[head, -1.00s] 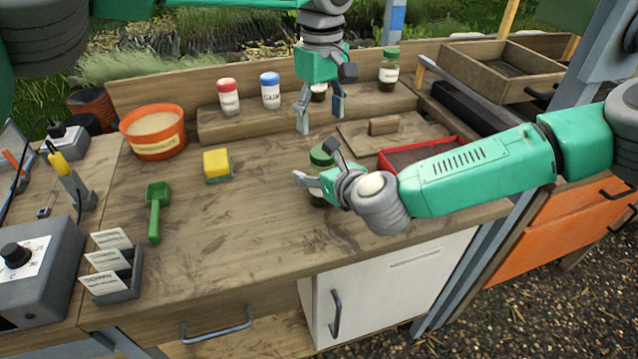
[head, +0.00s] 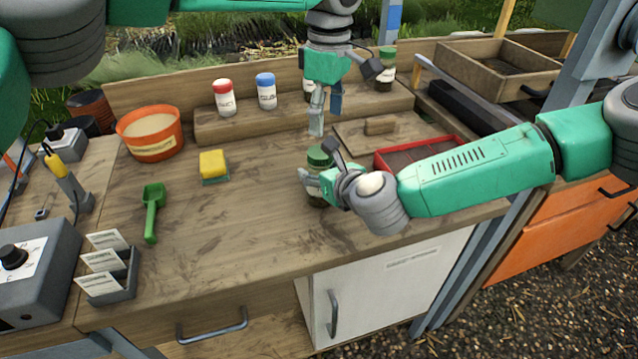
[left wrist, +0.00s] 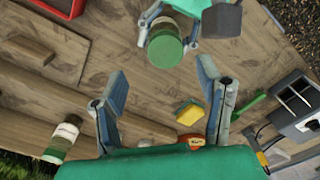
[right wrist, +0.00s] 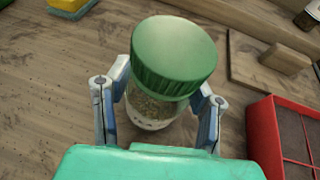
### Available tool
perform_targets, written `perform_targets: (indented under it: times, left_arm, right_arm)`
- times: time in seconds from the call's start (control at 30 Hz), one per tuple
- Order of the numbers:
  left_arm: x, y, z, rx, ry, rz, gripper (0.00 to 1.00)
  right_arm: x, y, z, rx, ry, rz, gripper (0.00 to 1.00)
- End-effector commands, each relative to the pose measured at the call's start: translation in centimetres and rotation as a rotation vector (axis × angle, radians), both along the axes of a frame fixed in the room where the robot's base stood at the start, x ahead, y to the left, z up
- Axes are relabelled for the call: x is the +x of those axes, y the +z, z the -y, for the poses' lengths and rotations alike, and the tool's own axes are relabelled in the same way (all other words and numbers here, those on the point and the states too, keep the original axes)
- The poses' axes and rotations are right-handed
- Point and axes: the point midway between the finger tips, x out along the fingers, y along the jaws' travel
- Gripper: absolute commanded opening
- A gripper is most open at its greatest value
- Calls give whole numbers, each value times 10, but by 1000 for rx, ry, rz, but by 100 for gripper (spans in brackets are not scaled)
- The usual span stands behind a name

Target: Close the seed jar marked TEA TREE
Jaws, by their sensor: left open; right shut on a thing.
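A clear jar with a green lid (head: 319,157) stands upright on the bench. In the right wrist view its lid (right wrist: 175,52) rests on the jar glass (right wrist: 150,108), which holds brown seed. I cannot tell whether the lid is screwed tight, and no label name is readable. My right gripper (head: 318,190) is shut around the jar body, one finger on each side (right wrist: 158,112). My left gripper (head: 326,118) is open and empty, pointing down just above and behind the lid. In the left wrist view the green lid (left wrist: 165,50) lies ahead of the open fingers (left wrist: 165,82).
Red-lid (head: 223,98) and blue-lid (head: 266,92) jars stand on the back shelf, with another green-lid jar (head: 385,70) at right. A red tray (head: 440,148) lies close right of the held jar. A sponge (head: 213,165) and green scoop (head: 152,212) lie left. Mid-bench is clear.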

Motion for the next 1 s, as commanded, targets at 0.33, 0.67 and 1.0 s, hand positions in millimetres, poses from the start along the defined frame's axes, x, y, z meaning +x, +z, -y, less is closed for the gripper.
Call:
perform_targets:
  times: [0.33,0.67,1.0]
  left_arm:
    - [0,-33,-5,-6,-1,-4,60]
    - [0,-75,-3,-3,0,-1,60]
    - [1,-80,-3,-2,0,1,60]
  right_arm:
    - [0,-1,-4,-5,2,-2,0]
    - [-1,-1,-1,-2,0,-2,0]
    - [0,-1,-1,-3,-1,-2,0]
